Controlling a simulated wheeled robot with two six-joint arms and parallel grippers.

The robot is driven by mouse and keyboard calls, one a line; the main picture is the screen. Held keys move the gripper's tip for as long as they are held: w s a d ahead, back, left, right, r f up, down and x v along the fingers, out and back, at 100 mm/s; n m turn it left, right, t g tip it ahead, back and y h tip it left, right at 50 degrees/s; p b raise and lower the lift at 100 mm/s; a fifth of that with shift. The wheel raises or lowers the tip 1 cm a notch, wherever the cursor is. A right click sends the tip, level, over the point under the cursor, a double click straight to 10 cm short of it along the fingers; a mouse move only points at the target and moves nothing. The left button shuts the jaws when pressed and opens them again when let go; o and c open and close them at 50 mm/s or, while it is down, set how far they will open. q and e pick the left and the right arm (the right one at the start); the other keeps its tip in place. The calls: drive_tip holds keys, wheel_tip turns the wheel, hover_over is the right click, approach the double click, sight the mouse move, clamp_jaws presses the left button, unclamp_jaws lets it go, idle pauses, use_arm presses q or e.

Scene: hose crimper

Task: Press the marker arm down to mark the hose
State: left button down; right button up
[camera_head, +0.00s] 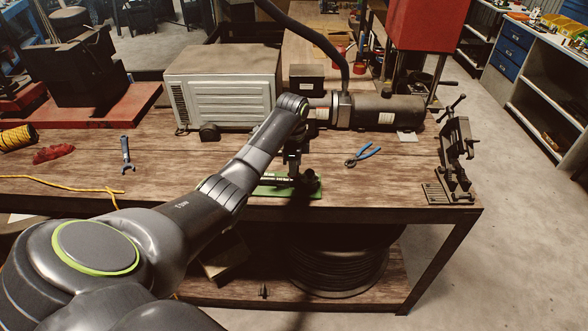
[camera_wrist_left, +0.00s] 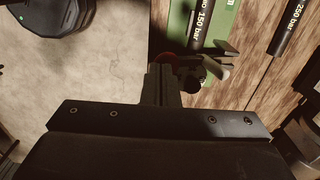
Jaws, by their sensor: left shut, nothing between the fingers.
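A green base (camera_head: 270,191) lies near the front edge of the wooden bench, with a black hose piece on it. In the left wrist view the hose (camera_wrist_left: 207,22) reads "150 bar" and lies along the green base (camera_wrist_left: 226,28). Small dark and metal parts (camera_wrist_left: 220,50), possibly the marker arm, sit at the hose's end, close beside my fingertips. My left gripper (camera_head: 292,170) points down over the green base and is shut and empty; it also shows in the left wrist view (camera_wrist_left: 161,82). Whether it touches the marker parts I cannot tell. My right gripper is not in view.
A second hose (camera_wrist_left: 288,25) reads "250 bar". Blue-handled pliers (camera_head: 362,156) lie right of the gripper, and a dark clamp stand (camera_head: 456,158) stands at the bench's right end. A grey machine (camera_head: 222,88) and dark cylinder (camera_head: 385,111) stand behind. A wrench (camera_head: 126,155) lies left.

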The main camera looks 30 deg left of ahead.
use_arm(q)
drive_tip(key=shift+f+b, duration=0.8)
drive_tip(key=shift+f, duration=1.2)
drive_tip(key=shift+r, duration=0.15)
wheel_tip(320, 180, up, 3)
drive_tip(key=p, duration=0.3)
drive_tip(key=shift+r, duration=0.2)
wheel_tip(320, 180, up, 9)
drive_tip(key=shift+r, duration=0.15)
idle(0.4)
